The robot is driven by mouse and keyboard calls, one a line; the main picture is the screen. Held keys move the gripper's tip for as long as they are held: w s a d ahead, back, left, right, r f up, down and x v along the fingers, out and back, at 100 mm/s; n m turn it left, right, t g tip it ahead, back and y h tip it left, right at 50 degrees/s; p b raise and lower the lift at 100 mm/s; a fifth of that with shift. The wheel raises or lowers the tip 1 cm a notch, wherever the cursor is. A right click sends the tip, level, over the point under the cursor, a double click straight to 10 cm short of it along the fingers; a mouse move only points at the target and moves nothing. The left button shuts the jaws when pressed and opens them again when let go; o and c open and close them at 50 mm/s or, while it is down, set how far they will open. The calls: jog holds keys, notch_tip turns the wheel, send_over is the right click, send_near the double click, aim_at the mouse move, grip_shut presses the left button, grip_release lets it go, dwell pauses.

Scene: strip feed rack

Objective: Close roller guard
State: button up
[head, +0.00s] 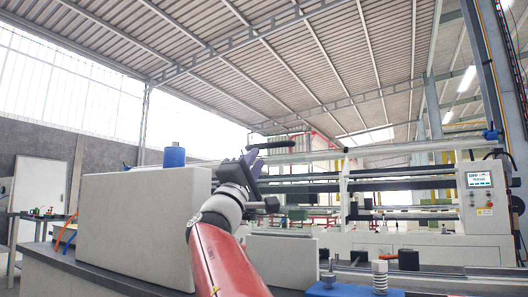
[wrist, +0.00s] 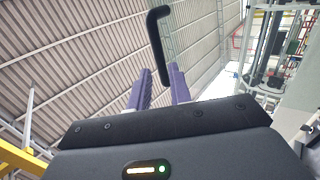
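A black bent bar, like a handle (wrist: 155,40), shows in the wrist view; its lower end lies between my gripper's (wrist: 161,72) two purple fingers. I see small gaps beside the bar, so the fingers look open around it, not clamped. In the head view my gripper (head: 253,158) is raised near the centre, beside the right end of a large pale box-shaped housing (head: 135,225). A black bar (head: 272,146) shows just beyond the fingertips. I cannot tell which part is the roller guard or how far it stands open.
A roller machine (head: 400,190) with long horizontal rollers and a control panel (head: 480,180) stands behind at the right. A blue cylinder (head: 174,157) sits on the housing. A blue block (head: 350,290) with small posts is at the lower right. Above my gripper is free room.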

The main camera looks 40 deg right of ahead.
aim_at(264, 148)
jog(key=p+x, duration=0.2)
jog(key=x, duration=0.4)
jog(key=shift+w+d+r+p, duration=0.1)
jog(key=shift+d+r+p, duration=0.2)
jog(key=shift+p, duration=0.1)
grip_shut()
